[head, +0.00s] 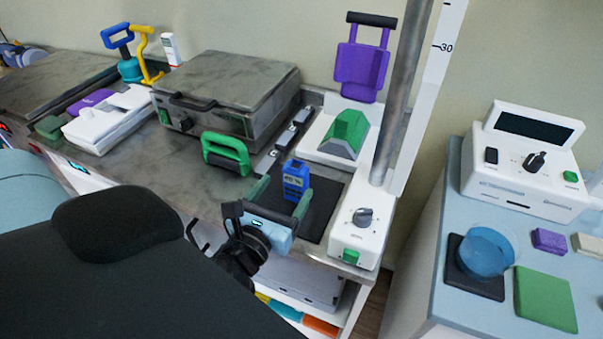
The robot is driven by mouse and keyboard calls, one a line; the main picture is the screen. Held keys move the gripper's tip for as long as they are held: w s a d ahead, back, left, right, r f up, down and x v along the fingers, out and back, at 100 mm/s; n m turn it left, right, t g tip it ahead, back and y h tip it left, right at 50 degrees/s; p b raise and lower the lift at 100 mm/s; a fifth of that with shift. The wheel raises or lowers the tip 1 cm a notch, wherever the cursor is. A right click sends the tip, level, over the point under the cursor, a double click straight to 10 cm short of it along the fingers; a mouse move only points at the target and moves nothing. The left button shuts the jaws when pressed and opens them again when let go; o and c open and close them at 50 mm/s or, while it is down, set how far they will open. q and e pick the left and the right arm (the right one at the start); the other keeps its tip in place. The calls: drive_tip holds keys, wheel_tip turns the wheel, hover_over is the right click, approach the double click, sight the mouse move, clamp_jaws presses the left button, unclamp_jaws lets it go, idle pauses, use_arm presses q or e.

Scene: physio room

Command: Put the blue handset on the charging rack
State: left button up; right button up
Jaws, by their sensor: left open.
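The blue handset (296,177), with a small pale display, stands upright at the back of a black mat (322,215) on the counter. My left gripper (281,194) is open, and its two greenish fingers point toward the handset from the front. The handset shows between and just beyond the fingertips; I cannot tell whether they touch it. A dark strip with several small grey blocks (285,138), behind the handset, may be the charging rack; its slots are too small to make out. My right gripper is not in view.
A green handle (226,153) lies left of the handset, before a grey lidded machine (228,93). A white unit with a green wedge (345,134) is behind, and a white control box (359,222) and metal post (402,90) stand right. A side table (410,305) is farther right.

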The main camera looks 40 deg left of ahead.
sight(292, 178)
use_arm(q)
drive_tip(key=shift+w+r, duration=0.15)
drive_tip(key=shift+w, duration=0.05)
drive_tip(key=shift+x, duration=1.05)
drive_tip(key=shift+w, duration=0.35)
drive_tip(key=x, duration=0.4)
drive_tip(key=shift+w+p, duration=0.2)
drive_tip(key=shift+p, duration=0.2)
drive_tip(key=c, duration=1.1)
drive_tip(key=shift+c, duration=0.7)
drive_tip(key=shift+r, duration=0.15)
